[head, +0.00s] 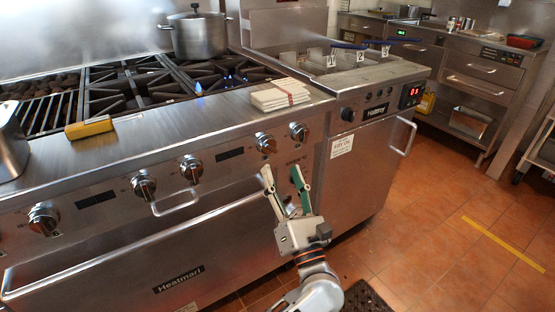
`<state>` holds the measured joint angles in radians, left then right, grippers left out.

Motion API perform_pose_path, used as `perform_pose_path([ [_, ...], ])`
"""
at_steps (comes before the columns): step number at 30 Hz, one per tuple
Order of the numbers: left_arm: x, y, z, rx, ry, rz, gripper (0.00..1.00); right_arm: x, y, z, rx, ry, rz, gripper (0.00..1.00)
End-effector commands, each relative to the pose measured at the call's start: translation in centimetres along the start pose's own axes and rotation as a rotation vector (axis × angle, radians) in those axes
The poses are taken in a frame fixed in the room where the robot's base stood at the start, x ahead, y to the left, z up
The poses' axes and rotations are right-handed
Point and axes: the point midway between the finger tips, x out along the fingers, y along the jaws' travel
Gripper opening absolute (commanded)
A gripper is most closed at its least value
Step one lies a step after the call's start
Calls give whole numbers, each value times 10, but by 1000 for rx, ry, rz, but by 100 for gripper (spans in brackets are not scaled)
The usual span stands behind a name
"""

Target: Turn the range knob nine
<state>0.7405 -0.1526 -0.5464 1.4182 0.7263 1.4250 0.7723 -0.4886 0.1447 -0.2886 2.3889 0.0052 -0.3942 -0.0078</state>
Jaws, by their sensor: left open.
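The range front carries a row of round metal control knobs. One knob (266,143) and the rightmost knob (299,131) are close together near the right end. Further left are a third knob (191,168), another beside it (144,187) and one at the far left (44,218). No number is readable on them, so I cannot tell which is knob nine. My left gripper (283,173) is open and empty, its fingers pointing up just below the two right-hand knobs. Whether a fingertip touches the panel is unclear. My right gripper is out of view.
A towel bar-style oven handle (130,243) runs below the panel. Folded cloths (280,95) and a yellow block (89,127) lie on the front ledge. A pot (198,37) stands on the burners, with a blue flame nearby. A fryer (370,115) adjoins at right; tiled floor beyond is open.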

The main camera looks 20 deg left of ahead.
Motion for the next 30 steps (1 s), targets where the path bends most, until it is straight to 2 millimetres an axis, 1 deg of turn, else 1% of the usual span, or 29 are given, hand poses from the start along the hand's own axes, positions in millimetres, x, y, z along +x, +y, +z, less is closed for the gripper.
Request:
perform_pose_path([
  [1, -3, -9, -14, -49, 39, 11, 50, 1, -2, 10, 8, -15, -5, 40],
  [4, 0, -13, -18, -126, 83, 40, 50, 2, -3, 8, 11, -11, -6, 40],
  [8, 7, -12, -18, -166, 100, 57, 50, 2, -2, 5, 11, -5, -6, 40],
  [11, 19, -11, -17, -168, 98, 60, 50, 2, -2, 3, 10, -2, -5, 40],
  [18, 56, -8, -20, -164, 95, 60, 50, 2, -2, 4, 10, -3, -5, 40],
  [21, 68, -8, -23, -163, 97, 58, 50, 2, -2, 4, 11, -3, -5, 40],
  [25, 78, -8, -24, -162, 98, 58, 50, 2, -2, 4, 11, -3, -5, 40],
  [30, 82, -8, -25, -162, 99, 57, 50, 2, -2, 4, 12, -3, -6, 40],
])
